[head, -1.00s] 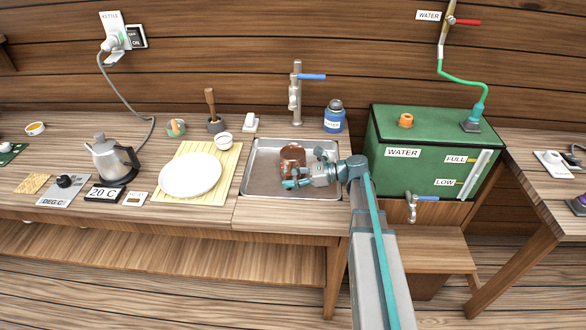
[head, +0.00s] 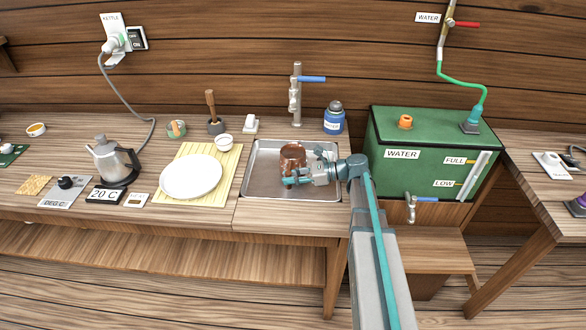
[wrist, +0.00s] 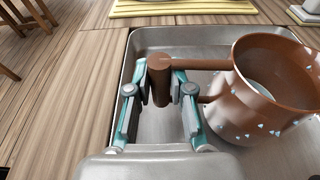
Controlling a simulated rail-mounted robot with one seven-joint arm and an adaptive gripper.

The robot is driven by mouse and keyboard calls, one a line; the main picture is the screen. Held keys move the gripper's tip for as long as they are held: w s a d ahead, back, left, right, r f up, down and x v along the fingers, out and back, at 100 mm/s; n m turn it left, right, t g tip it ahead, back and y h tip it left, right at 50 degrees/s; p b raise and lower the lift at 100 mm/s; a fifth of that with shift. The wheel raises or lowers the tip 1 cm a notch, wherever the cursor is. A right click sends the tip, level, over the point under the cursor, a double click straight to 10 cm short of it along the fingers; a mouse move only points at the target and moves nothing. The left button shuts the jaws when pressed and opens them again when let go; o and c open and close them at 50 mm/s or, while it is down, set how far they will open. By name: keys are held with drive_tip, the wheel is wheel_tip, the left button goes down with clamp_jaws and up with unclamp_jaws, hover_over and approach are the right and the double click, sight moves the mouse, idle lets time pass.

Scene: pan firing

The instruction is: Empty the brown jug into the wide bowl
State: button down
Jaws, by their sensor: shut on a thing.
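The brown jug (head: 292,157) is over the metal sink tray (head: 262,190) in the head view. In the wrist view the jug (wrist: 262,85) is at the right, roughly upright with its mouth visible and pale blue marks on its side. My gripper (head: 291,180) is shut on the jug's handle; in the wrist view the handle is between the fingers (wrist: 160,88). What is inside the jug cannot be told, nor whether its base touches the tray. A wide white bowl (head: 190,176), shallow like a plate, lies on the yellow mat left of the tray.
The slatted yellow mat (head: 222,185) borders the tray on the left. A tap (head: 296,95) stands behind the tray, with a blue jar (head: 334,118) to its right. A small white cup (head: 223,141) and a kettle (head: 112,160) are further left. A green water tank (head: 430,150) stands right.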

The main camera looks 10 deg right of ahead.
drive_tip(key=shift+r+p, duration=2)
drive_tip(key=shift+r, duration=0.5)
drive_tip(key=shift+w, duration=0.1)
drive_tip(key=shift+s+m+t, duration=0.2)
drive_tip(key=shift+m+t, duration=0.1)
drive_tip(key=shift+t, duration=0.1)
drive_tip(key=s+r+m+t+h, duration=0.2)
drive_tip(key=s+m+t, duration=0.1)
drive_tip(key=s, duration=0.6)
drive_tip(key=shift+s+d+r+t, duration=0.15)
drive_tip(key=shift+s+d+t, duration=0.2)
drive_tip(key=shift+t, duration=0.05)
drive_tip(key=shift+w+a+r, duration=0.1)
